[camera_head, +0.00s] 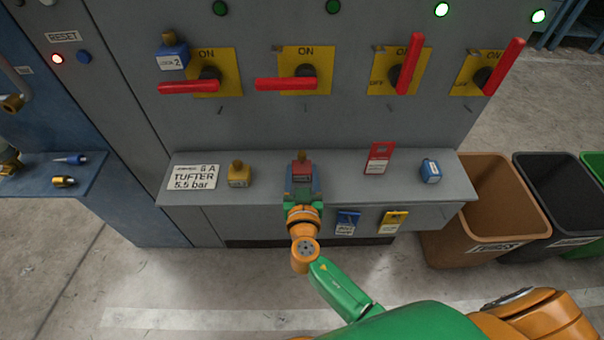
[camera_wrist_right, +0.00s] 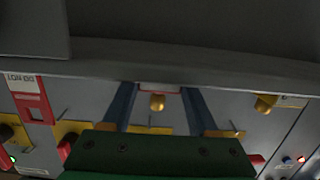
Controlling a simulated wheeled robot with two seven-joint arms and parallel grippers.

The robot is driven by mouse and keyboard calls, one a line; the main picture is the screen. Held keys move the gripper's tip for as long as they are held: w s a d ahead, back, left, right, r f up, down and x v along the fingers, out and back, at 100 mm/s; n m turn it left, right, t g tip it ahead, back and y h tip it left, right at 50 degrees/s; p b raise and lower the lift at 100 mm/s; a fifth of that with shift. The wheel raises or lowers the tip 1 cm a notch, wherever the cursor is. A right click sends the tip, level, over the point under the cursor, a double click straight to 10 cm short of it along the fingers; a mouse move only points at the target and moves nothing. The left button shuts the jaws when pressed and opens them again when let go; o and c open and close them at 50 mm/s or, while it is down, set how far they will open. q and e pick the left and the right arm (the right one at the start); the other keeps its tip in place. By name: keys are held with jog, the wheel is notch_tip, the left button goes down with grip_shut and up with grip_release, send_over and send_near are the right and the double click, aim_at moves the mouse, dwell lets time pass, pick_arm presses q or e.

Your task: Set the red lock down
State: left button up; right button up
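The red lock (camera_head: 302,172) is at the middle of the grey shelf (camera_head: 220,212), between the two blue fingers of my right gripper (camera_head: 302,186). In the right wrist view its red edge (camera_wrist_right: 160,87) spans the gap between the fingertips, with its brass top (camera_wrist_right: 157,102) showing. The fingers appear closed against its sides. The lock looks upright and at shelf level; I cannot tell whether its base touches, as the gripper hides it. My left gripper is not in view.
A red tag (camera_head: 379,158) and blue lock (camera_head: 430,171) are right. Red-handled switches (camera_head: 287,84) line the panel above. Tags (camera_head: 347,222) hang in front. Bins (camera_head: 480,247) stand right.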

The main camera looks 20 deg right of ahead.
jog(key=o, duration=0.4)
jog(key=shift+o, duration=0.2)
jog(key=shift+r, duration=0.15)
jog(key=b+v, duration=0.2)
jog(key=v, duration=1)
jog(key=s+f+n+g+y, duration=0.2)
jog(key=s+f+n+g, duration=0.1)
jog(key=f, duration=0.7)
jog(key=s+f+n+g+y, duration=0.1)
jog(key=s+f+n+g, duration=0.15)
jog(key=f, duration=0.85)
jog(key=s+d+f+g, duration=0.4)
jog(key=s+f, duration=0.4)
jog(key=s, duration=0.3)
jog(key=s+d+f+g+y, duration=0.1)
jog(key=s+d+f+g, duration=0.4)
jog(key=s+f, duration=0.3)
jog(key=s, duration=0.3)
jog(key=shift+f+y, duration=0.3)
jog(key=shift+f, duration=0.1)
notch_tip(320, 180, up, 13)
jog(key=p, duration=1.3)
